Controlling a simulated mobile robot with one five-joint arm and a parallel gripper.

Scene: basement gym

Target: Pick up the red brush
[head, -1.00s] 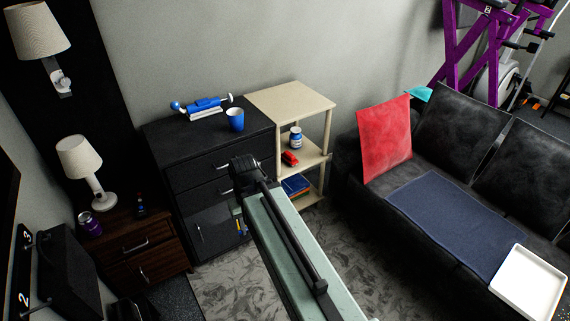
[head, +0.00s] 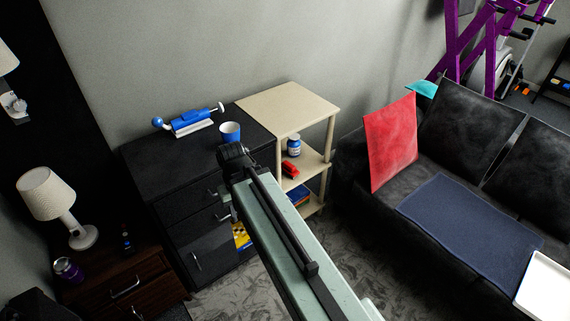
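A small red object (head: 290,170) lies on the middle shelf of the beige shelf unit, just in front of a white and blue jar. It is the only small red thing I see, but it is too small to tell surely that it is the red brush. My arm reaches up from the bottom of the head view, and its dark far end is in front of the black cabinet, left of the shelf unit. My gripper's fingers do not show; the arm appears to hide them. Nothing of mine visibly touches the red object.
The beige shelf unit (head: 290,100) has a bare top and thin posts around its shelves. The jar (head: 293,147) stands close behind the red object. The black cabinet (head: 150,155) carries a blue cup (head: 230,132). A black sofa (head: 350,195) is to the right. Patterned carpet (head: 345,250) lies between.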

